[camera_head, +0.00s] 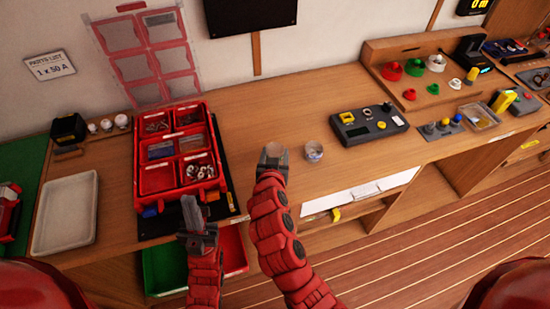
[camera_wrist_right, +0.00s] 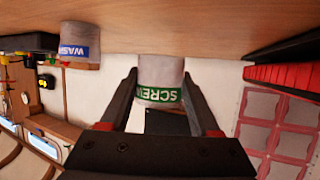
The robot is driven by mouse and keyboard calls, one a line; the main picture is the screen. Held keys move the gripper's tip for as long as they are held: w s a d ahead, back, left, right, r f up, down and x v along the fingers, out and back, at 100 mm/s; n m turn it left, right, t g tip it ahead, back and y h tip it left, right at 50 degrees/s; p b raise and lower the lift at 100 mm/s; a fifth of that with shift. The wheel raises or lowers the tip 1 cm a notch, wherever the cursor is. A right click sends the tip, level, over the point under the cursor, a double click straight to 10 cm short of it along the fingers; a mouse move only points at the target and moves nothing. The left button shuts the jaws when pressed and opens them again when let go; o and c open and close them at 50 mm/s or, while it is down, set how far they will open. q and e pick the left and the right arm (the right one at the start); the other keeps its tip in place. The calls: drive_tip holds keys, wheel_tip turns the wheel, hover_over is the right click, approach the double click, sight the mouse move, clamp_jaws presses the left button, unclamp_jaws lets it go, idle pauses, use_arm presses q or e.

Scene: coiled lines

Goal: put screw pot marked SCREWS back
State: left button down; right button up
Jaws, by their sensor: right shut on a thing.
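The screw pot (camera_wrist_right: 160,70) is a grey pot with a green label reading "SCRE…" in the right wrist view. My right gripper (camera_wrist_right: 159,84) is shut on it, one finger on each side. In the head view the right gripper (camera_head: 273,160) is over the middle of the bench, with the pot's round top (camera_head: 274,149) showing between the fingers. I cannot tell whether the pot touches the bench. My left gripper (camera_head: 196,214) is low in front of the red parts tray (camera_head: 223,182), apart from the pot; its finger gap is unclear.
A dark grey meter box (camera_head: 368,124) lies further right. A pale empty tray (camera_head: 65,213) is at left. Bench behind the pots is clear.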

wheel_tip(320, 180, down, 3)
drive_tip(key=shift+s+r+p, duration=0.1)
drive_tip(key=shift+p, duration=0.35)
drive_tip(key=shift+f, duration=0.35)
drive_tip(key=shift+f, duration=0.15)
drive_tip(key=o, duration=1.4)
drive_tip(key=shift+c, duration=0.2)
